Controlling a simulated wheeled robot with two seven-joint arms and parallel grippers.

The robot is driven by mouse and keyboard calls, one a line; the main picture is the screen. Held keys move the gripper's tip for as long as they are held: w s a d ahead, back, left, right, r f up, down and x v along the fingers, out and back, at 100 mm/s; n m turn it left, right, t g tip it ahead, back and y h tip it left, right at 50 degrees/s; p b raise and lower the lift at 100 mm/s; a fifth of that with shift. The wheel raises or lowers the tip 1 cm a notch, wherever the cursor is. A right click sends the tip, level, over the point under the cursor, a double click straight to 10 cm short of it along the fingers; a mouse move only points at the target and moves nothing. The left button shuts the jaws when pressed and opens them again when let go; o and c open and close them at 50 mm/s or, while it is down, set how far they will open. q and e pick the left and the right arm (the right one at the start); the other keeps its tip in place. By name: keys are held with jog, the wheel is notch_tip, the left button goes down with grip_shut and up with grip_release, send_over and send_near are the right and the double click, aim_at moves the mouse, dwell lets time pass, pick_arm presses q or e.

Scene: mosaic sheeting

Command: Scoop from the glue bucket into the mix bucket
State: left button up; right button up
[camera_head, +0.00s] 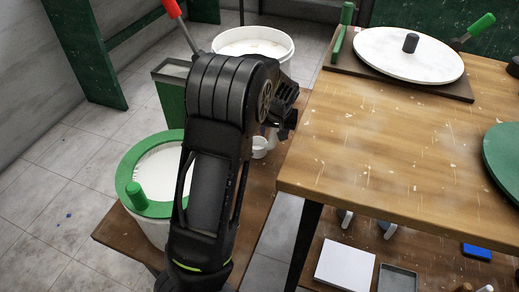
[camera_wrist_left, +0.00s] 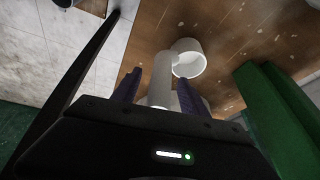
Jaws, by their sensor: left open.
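A white scoop (camera_wrist_left: 188,62) with a round cup and pale handle lies below my left gripper (camera_wrist_left: 158,92) in the left wrist view. My left gripper is open, and the handle shows between its two fingers; I cannot tell if they touch it. In the head view the small white cup of the scoop (camera_head: 260,149) shows beside my gripper (camera_head: 287,112). A white bucket with a green rim (camera_head: 128,170) stands near on the low brown board. Another white bucket (camera_head: 284,48) with pale contents stands behind my arm. I cannot tell which is glue or mix. My right gripper is not in view.
A green square container (camera_head: 170,100) stands between the buckets, with a red-handled tool (camera_head: 172,8) nearby. A wooden table (camera_head: 400,145) rises close on the right, with a white disc (camera_head: 380,52) on it. Bare floor lies left.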

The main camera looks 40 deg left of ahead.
pick_arm(q)
jog(key=shift+x, duration=1.05)
jog(key=shift+c, duration=0.5)
grip_shut()
